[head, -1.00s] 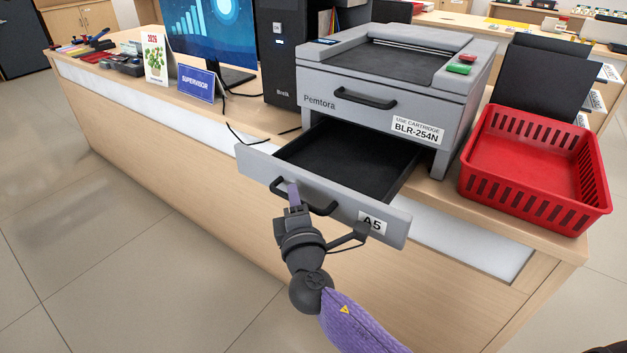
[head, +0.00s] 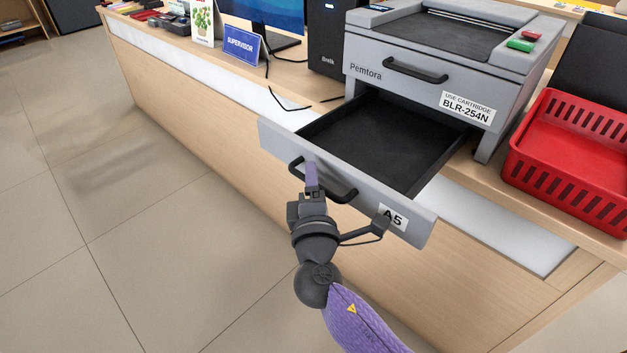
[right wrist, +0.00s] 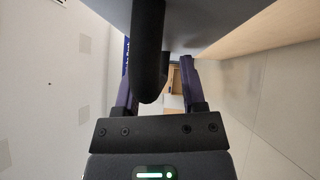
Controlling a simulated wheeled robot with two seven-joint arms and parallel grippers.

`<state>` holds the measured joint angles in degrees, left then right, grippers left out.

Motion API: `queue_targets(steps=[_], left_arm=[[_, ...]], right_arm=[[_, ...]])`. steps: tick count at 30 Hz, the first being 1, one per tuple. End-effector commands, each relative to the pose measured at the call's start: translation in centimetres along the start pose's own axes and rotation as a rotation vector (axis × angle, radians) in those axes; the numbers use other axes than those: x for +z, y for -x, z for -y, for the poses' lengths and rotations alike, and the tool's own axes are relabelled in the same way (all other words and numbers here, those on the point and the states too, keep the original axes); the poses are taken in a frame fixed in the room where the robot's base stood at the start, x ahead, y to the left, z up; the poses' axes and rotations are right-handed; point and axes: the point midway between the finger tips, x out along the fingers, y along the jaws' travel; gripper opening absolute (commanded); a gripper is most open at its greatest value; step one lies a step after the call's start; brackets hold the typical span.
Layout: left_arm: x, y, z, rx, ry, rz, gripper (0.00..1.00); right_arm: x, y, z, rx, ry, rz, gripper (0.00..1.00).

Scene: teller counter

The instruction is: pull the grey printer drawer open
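The grey printer (head: 365,70) stands on the counter. Its lower drawer (head: 425,222), with an A5 label on its front, is pulled well out, and its dark inside is empty. The drawer has a black bar handle (head: 342,193). My right gripper (head: 311,178) is at the left part of this handle. In the right wrist view, my right gripper's fingers (right wrist: 158,88) are apart with the dark handle (right wrist: 149,50) between them, nearer the left finger. A gap shows beside the right finger. Whether a finger touches the handle is unclear. My left gripper is out of view.
A red basket (head: 520,165) stands right of the printer. A black computer tower (head: 328,40), a blue supervisor sign (head: 243,45) and a loose cable (head: 285,105) are to the left. The floor (head: 150,240) in front of the counter is clear.

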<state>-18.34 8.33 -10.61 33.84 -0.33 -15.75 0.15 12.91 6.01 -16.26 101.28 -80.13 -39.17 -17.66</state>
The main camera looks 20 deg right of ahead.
Motion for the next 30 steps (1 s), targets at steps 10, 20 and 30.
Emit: queue_targets(steps=[10,20,30], left_arm=[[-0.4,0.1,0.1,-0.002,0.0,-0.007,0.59],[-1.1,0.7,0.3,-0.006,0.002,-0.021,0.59],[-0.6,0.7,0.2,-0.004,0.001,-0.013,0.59]], right_arm=[[0.0,0.8,-0.1,0.0,0.001,0.0,0.52],[0.0,8.0,0.0,-0.002,0.0,-0.001,0.52],[0.0,9.9,0.0,0.001,0.0,0.0,0.52]])
